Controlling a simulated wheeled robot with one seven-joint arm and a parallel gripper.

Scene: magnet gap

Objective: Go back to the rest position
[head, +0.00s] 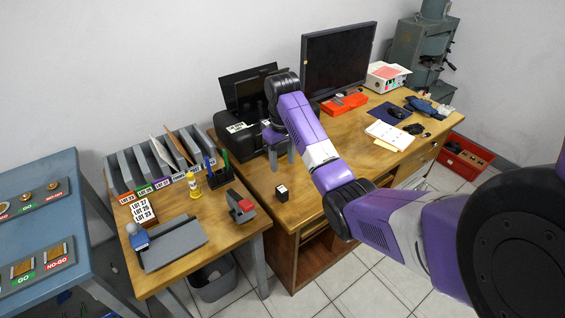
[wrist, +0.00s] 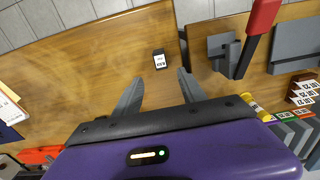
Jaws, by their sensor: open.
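My gripper (head: 282,162) hangs over the wooden desk (head: 315,195) at the end of my purple arm. In the wrist view my gripper (wrist: 160,77) has its two grey fingers spread wide, with nothing between them. A small black block with a white label (head: 282,193) sits on the desk near the front left corner. In the wrist view the block (wrist: 159,59) lies just beyond the fingertips, apart from them.
A dark printer (head: 237,133) and a monitor (head: 338,60) stand at the back of the desk, close to my arm. A lower table at left bears a red-and-grey device (head: 241,205), a yellow bottle (head: 193,186) and a lot-labelled file rack (head: 127,172). The desk around the block is clear.

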